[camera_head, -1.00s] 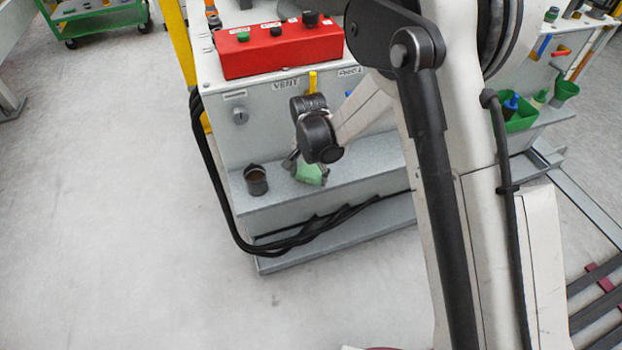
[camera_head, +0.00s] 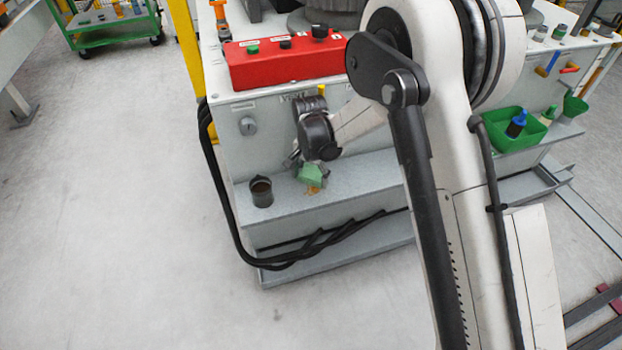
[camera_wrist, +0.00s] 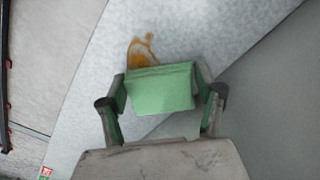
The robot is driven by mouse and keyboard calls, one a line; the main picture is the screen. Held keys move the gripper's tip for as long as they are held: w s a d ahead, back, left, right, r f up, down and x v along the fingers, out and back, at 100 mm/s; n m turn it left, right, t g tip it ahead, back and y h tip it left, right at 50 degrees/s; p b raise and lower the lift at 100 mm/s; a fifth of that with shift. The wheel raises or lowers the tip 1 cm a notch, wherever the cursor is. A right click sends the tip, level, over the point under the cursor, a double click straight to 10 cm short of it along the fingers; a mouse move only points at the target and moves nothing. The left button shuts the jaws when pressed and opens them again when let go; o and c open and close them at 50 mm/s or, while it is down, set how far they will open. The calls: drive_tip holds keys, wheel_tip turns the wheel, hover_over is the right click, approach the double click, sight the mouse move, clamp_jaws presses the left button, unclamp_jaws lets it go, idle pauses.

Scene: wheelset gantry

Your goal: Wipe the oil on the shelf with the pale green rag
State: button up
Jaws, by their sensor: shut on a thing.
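The pale green rag (camera_head: 311,174) is held between the fingers of my gripper (camera_head: 306,165), over the grey shelf (camera_head: 360,182) on the front of the cabinet. In the wrist view my gripper (camera_wrist: 160,98) is shut on the rag (camera_wrist: 160,89), which looks like a folded block. The oil (camera_wrist: 143,50) is an orange-brown smear on the shelf (camera_wrist: 215,40), just beyond the rag's upper edge. In the head view a little of the oil (camera_head: 313,190) shows below the rag. I cannot tell whether the rag touches the shelf.
A dark cup (camera_head: 261,192) with brown contents stands on the shelf left of the rag. Black cables (camera_head: 222,205) hang around the cabinet's left side and below the shelf. A red button box (camera_head: 285,62) sits on top. A green bin (camera_head: 515,130) is at the right.

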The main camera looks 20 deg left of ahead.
sight(317, 200)
drive_tip(key=shift+s+d, duration=0.1)
drive_tip(key=shift+s+d+b, duration=0.15)
drive_tip(key=shift+s+d, duration=0.35)
drive_tip(key=shift+s, duration=0.15)
drive_tip(key=shift+s+d+b, duration=0.15)
drive_tip(key=shift+s+d, duration=0.3)
drive_tip(key=shift+s, duration=0.2)
drive_tip(key=shift+s+d+b, duration=0.25)
drive_tip(key=shift+s+d, duration=0.25)
drive_tip(key=shift+s, duration=0.25)
drive_tip(key=shift+s+d+b, duration=0.2)
drive_tip(key=shift+s+d, duration=0.25)
drive_tip(key=shift+s, duration=0.3)
drive_tip(key=shift+a, duration=0.25)
drive_tip(key=shift+w+a, duration=0.65)
drive_tip(key=shift+w, duration=0.3)
drive_tip(key=shift+w+a, duration=0.65)
drive_tip(key=shift+w, duration=0.25)
drive_tip(key=shift+w+a, duration=0.65)
drive_tip(key=shift+w, duration=0.3)
drive_tip(key=shift+s+d, duration=0.7)
drive_tip(key=shift+s, duration=0.25)
drive_tip(key=shift+s+d, duration=0.65)
drive_tip(key=shift+s, duration=0.35)
drive_tip(key=shift+s+d, duration=0.7)
drive_tip(key=shift+s, duration=0.25)
